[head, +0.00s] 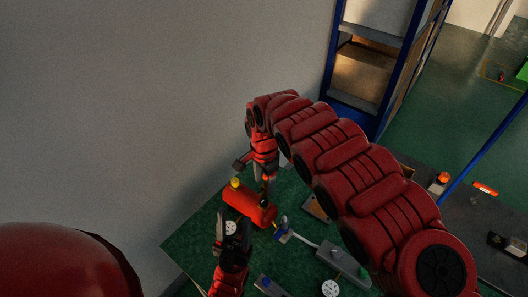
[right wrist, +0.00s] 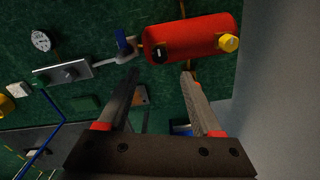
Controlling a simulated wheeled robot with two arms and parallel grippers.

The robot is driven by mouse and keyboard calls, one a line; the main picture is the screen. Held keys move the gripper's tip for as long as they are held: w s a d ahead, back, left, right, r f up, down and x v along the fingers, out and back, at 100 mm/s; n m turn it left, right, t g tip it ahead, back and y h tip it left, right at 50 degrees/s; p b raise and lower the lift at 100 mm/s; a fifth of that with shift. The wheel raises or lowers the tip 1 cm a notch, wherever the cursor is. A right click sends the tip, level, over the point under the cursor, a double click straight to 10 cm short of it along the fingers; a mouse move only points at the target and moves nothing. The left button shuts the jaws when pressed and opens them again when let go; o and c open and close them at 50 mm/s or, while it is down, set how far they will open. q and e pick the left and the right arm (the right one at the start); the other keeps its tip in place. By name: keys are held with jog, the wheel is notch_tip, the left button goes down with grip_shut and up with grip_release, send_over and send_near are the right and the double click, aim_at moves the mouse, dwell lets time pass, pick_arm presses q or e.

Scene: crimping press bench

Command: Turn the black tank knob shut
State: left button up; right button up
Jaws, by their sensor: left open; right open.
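The red tank (head: 243,203) lies on the green bench, with a yellow cap on its upper left. In the right wrist view the tank (right wrist: 200,37) has a small black knob (right wrist: 158,53) near its left end. My right gripper (head: 265,188) is open above the tank. In the right wrist view its fingertips (right wrist: 161,75) are spread to either side of the knob's line, apparently short of it; contact cannot be told. The knob is not clear in the head view.
A blue-handled valve (head: 283,226) sits right of the tank, with a pale hose to a grey block (head: 343,263). A wall stands at the left and a blue-framed shelf (head: 370,60) behind.

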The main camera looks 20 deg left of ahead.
notch_tip(320, 180, up, 9)
jog(key=b, duration=0.1)
dwell(0.3)
dwell(0.4)
